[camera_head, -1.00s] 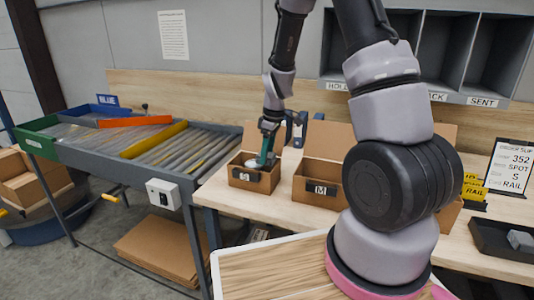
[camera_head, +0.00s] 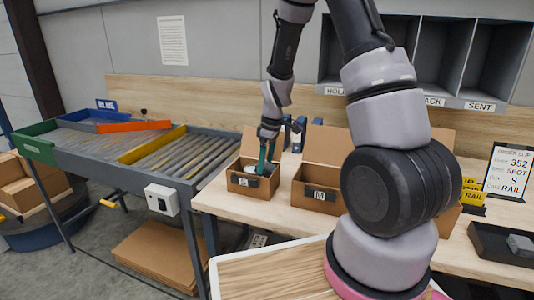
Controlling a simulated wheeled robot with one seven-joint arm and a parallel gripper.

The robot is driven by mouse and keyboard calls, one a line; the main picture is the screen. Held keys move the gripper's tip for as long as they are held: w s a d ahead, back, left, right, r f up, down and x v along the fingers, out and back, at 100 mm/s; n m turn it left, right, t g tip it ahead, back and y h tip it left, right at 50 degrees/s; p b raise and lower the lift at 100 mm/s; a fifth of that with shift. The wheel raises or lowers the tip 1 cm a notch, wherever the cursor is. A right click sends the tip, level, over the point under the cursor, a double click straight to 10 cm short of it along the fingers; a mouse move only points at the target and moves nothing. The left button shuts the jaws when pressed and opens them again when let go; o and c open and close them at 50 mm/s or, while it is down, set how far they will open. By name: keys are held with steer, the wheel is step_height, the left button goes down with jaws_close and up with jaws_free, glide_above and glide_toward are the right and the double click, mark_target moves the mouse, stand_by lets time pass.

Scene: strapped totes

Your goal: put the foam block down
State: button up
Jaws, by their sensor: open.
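My gripper (camera_head: 266,160) points down into the open cardboard box marked S (camera_head: 241,181), its teal fingers reaching below the rim. Its jaws are open. A small dark grey piece (camera_head: 271,170) shows by the fingers inside this box; it may be the foam block, but it is too small to be sure. A pale round item (camera_head: 251,169) lies to its left in the same box. A grey block (camera_head: 520,243) sits in the black tray (camera_head: 490,246) at the far right, away from my gripper.
The open box marked M (camera_head: 315,196) stands right of the S box, partly behind my arm. A roller conveyor (camera_head: 190,150) is at the left. Grey cubbies (camera_head: 430,60) hang behind the bench. An order slip stand (camera_head: 511,170) is at the right, reading 352, SPOT, S, RAIL.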

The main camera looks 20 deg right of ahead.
mark_target(271, 167)
steer(key=s+d+r+m+t, duration=0.1)
steer(key=s+r+m, duration=0.25)
steer(key=r, duration=0.85)
steer(key=s+d+r+m+t, duration=0.1)
steer(key=s+d+r+m, duration=0.3)
steer(key=r, duration=0.9)
steer(key=s+r+m+t, duration=0.2)
steer(key=s+r+m, duration=0.1)
steer(key=s, duration=0.4)
steer(key=s+a+r+m+t, duration=0.1)
steer(key=s+r+m+t, duration=0.1)
steer(key=s+r+m, duration=0.2)
steer(key=s, duration=0.3)
steer(key=shift+r+y, duration=0.2)
steer(key=shift+y, duration=0.1)
steer(key=shift+w+m, duration=0.1)
steer(key=shift+m, duration=0.15)
